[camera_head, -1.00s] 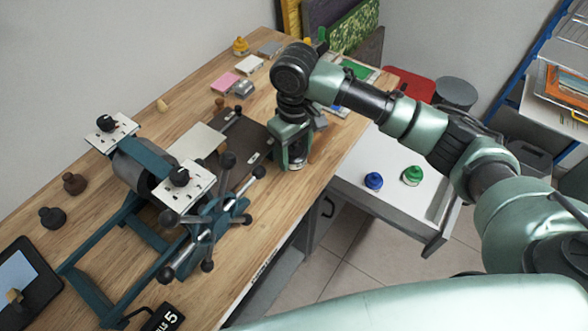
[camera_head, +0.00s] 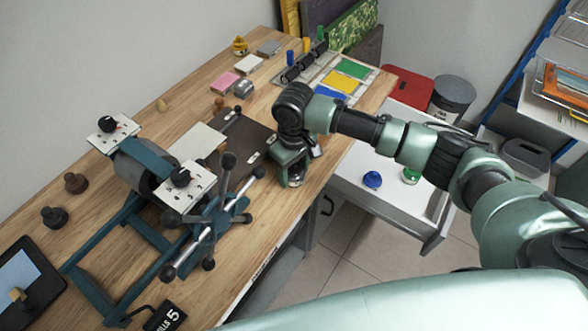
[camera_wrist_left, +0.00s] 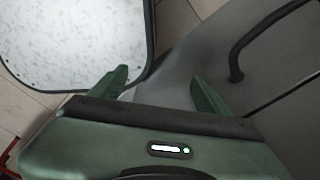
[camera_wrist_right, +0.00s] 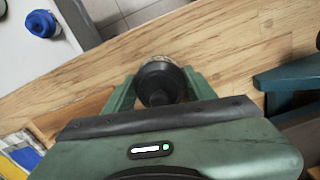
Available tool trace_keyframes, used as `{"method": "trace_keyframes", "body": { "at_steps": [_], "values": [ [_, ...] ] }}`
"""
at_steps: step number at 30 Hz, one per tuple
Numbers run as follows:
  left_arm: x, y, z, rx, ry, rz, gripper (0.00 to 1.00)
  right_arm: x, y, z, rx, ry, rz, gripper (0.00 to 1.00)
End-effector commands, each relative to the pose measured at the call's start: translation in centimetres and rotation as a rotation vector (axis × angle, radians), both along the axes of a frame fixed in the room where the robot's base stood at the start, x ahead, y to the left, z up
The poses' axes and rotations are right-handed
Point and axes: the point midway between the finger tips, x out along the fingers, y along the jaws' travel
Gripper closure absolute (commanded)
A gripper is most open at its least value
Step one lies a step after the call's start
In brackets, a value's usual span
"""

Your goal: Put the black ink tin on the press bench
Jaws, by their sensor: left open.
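The black ink tin (camera_wrist_right: 162,82) is a round dark tin with a black knobbed top and a pale metal rim. In the right wrist view it sits between the two green fingers of my right gripper (camera_wrist_right: 160,88), which look closed against its sides. In the head view my right gripper (camera_head: 292,170) is over the front edge area of the wooden press bench (camera_head: 262,215); the tin (camera_head: 296,181) shows just below it. I cannot tell whether the tin touches the wood. My left gripper (camera_wrist_left: 162,90) is open and empty, seen only in its wrist view.
The green-framed press with a star-shaped handle (camera_head: 210,218) stands left of my right gripper. An open white drawer (camera_head: 345,185) below holds a blue tin (camera_head: 372,179) and a green tin (camera_head: 411,175). Colour cards (camera_head: 345,82) lie at the bench's far end.

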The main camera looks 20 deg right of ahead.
Motion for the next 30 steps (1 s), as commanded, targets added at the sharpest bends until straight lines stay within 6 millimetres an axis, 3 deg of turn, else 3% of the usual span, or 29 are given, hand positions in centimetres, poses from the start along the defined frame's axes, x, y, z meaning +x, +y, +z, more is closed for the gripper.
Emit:
{"method": "trace_keyframes", "body": {
  "at_steps": [1, 2, 14, 17, 30],
  "values": [
    [0.0, -0.1, 0.0, -0.001, 0.000, 0.000, 0.23, 0.0, 0.0, 0.0, 0.000, 0.000, 0.000, 0.31],
    [0.0, -0.1, 0.0, -0.001, 0.000, -0.001, 0.23, 0.0, 0.0, 0.0, 0.000, 0.000, 0.000, 0.23],
    [-0.1, -0.1, -0.2, -0.002, 0.001, -0.002, 0.23, 0.0, 0.0, 0.5, 0.000, -0.001, 0.000, 0.23],
    [-0.1, -0.1, -0.4, -0.002, 0.001, -0.002, 0.23, 0.1, 0.0, 1.7, 0.001, -0.003, 0.001, 0.23],
    [-0.1, -0.1, -1.9, -0.001, 0.001, -0.001, 0.23, 0.1, 0.1, 10.4, 0.002, -0.002, 0.000, 0.23]
  ]
}}
